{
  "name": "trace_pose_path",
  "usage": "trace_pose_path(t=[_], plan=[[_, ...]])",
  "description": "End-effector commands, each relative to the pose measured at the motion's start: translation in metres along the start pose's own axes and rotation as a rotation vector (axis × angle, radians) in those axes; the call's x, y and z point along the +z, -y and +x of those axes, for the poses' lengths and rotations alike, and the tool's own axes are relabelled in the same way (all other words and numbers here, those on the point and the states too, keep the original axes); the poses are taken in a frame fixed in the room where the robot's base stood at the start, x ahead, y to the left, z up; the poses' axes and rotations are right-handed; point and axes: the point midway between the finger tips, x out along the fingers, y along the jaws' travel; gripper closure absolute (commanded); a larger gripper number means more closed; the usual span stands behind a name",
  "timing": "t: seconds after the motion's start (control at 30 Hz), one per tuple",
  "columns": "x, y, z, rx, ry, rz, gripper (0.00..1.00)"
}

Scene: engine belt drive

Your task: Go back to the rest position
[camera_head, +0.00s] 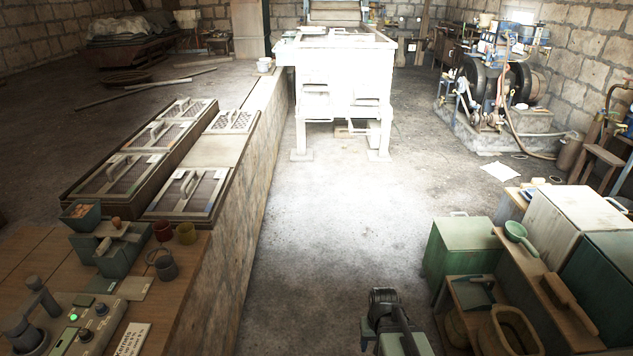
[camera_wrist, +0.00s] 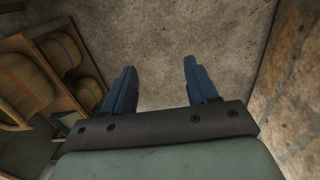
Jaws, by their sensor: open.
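My gripper (camera_wrist: 159,66) shows in the wrist view with its two blue fingers apart and nothing between them. Bare grey concrete floor (camera_wrist: 225,40) lies beyond the fingertips. In the head view, what looks like part of my arm (camera_head: 395,320) is at the bottom, right of centre, above the floor. The fingers cannot be made out there. The engine (camera_head: 495,85) with its dark wheels stands on a concrete block at the far right, well away from my arm.
Green and white cabinets (camera_head: 463,250) and a wooden shelf stand close on the right. A long stone ledge (camera_head: 215,250) with mesh-covered trays and a control panel (camera_head: 90,318) runs along the left. A white machine (camera_head: 345,80) stands at the back. The floor between is clear.

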Motion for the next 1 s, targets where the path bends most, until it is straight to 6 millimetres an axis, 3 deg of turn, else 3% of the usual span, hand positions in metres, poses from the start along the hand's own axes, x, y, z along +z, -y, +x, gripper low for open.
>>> trace_pose_path(t=[0.37, 0.7, 1.0], plan=[[0.057, 0.001, 0.063, -0.003, 0.138, 0.003, 0.42], [0.140, 0.002, 0.129, -0.004, 0.311, 0.005, 0.42], [0.221, 0.002, 0.173, -0.004, 0.461, 0.006, 0.42]])
